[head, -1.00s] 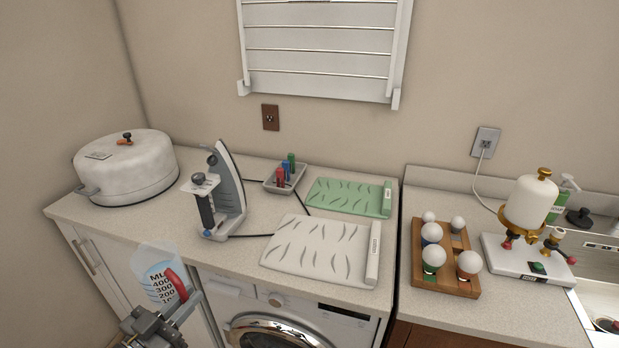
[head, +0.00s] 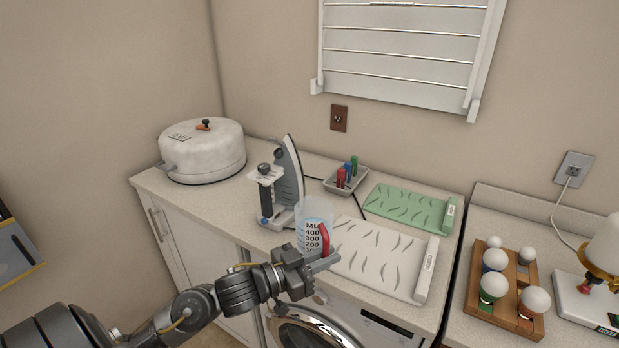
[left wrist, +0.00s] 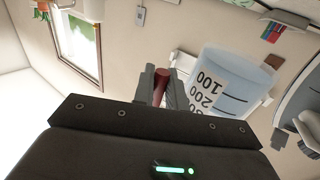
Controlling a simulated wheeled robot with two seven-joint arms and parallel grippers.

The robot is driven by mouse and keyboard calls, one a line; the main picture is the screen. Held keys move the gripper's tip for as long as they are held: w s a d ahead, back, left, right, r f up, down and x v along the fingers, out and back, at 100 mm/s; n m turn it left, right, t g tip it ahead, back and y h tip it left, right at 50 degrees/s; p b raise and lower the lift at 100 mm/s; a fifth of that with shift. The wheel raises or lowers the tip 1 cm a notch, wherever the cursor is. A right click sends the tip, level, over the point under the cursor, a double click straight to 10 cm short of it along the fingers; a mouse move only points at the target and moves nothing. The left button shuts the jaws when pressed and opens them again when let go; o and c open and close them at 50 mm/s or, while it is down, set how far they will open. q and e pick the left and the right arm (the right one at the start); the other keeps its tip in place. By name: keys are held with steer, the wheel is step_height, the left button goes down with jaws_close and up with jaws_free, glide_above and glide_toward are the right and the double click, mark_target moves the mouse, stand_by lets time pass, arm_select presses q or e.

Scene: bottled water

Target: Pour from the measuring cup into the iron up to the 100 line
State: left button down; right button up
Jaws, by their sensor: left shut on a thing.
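The measuring cup (head: 314,222) is clear with a red handle, holds bluish water and shows marks for 100 to 400. My left gripper (head: 318,262) is shut on its red handle and holds the cup in front of the counter's near edge. The left wrist view also shows the cup (left wrist: 232,75) and the gripper's fingers (left wrist: 160,88) around the handle. The iron (head: 289,178) stands upright on its heel on the counter, behind and left of the cup, apart from it. The iron's fill line is too small to read. My right gripper is out of view.
A white round pot (head: 203,152) stands at the back left. A grey tray (head: 346,180) holds coloured pieces behind the iron. A white patterned board (head: 385,258) and a green one (head: 408,207) lie to the right. A wooden holder (head: 507,295) bears several bulbs. Counter left of the iron is clear.

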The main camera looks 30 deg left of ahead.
mark_target(329, 205)
arm_select(q)
steer(key=shift+y, duration=0.4)
steer(key=w+a+r, duration=0.6)
steer(key=shift+w+r, duration=0.1)
steer(key=w+a+r+n+y, duration=0.1)
steer(key=w+a+r, duration=0.1)
steer(key=a+r, duration=0.2)
steer(key=shift+w+a+r+t, duration=0.35)
steer(key=shift+r+t, duration=0.05)
steer(key=shift+r, duration=0.5)
steer(key=a+n+p, duration=0.1)
steer(key=n+p, duration=0.1)
steer(key=p, duration=0.2)
steer(key=w+a+n+p, duration=0.1)
steer(key=n+p, duration=0.1)
steer(key=p, duration=0.2)
steer(key=w+a+n+g+p, duration=0.1)
steer(key=p, duration=0.4)
steer(key=shift+w+a+r+n, duration=0.15)
steer(key=shift+a+r+n, duration=0.1)
steer(key=shift+a+n, duration=0.15)
